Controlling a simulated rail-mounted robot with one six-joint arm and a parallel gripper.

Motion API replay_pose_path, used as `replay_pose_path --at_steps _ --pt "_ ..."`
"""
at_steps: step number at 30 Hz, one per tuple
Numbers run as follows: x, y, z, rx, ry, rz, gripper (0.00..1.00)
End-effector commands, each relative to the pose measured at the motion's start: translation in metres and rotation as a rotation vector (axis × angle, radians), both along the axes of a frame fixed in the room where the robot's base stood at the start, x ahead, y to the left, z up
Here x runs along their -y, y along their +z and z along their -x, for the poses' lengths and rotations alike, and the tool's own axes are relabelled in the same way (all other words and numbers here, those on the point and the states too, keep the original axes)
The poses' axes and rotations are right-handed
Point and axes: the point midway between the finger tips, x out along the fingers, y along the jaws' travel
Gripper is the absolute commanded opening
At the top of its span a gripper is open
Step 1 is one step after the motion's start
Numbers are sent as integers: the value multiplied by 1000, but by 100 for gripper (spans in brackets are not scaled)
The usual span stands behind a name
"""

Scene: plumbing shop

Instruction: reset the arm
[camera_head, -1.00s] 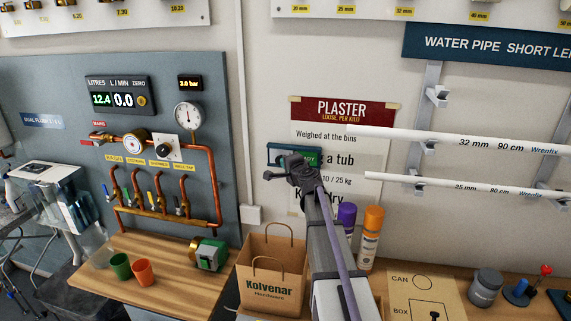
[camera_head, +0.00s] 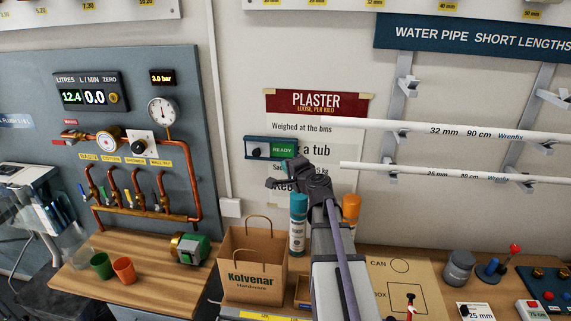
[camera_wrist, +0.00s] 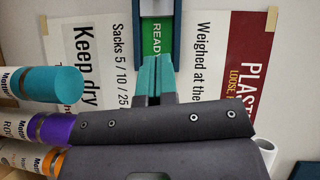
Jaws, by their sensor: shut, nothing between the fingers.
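My arm reaches up from the bottom middle in the head view. My gripper (camera_head: 274,183) is at its end, in front of the plaster poster and a little below the wall box with the green READY display (camera_head: 283,150). In the wrist view my gripper (camera_wrist: 156,62) shows its teal fingertips together, with nothing between them. They point at the READY display (camera_wrist: 157,38). I cannot tell from the picture whether they touch it.
A teal-capped can (camera_head: 298,222) and an orange-capped can (camera_head: 350,208) stand beside my arm. A Kolvenar paper bag (camera_head: 252,275) is to the left. Pipes (camera_head: 450,132) rest on wall brackets at right. A joystick (camera_head: 513,252) and buttons stand on the right bench.

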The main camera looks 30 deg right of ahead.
Motion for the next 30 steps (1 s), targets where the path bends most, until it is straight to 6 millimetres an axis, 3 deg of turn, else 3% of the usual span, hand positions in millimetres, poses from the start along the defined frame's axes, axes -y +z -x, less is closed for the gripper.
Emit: replay_pose_path --at_steps 8,10,13,16,18,22,25,29,30 --pt "-1 0 0 -1 2 2 0" --pt "-12 -3 -1 -17 32 22 0" --pt "-57 -16 -2 -93 159 115 0" --pt "-131 -45 10 -242 389 284 0" --pt "-180 -71 29 -370 563 420 0" --pt "-242 -114 78 -624 838 658 0" --pt "-268 -139 124 -840 1016 841 0" --pt "-278 -153 186 -1153 1177 1070 0" --pt "-275 -184 188 -1167 1179 1067 0"
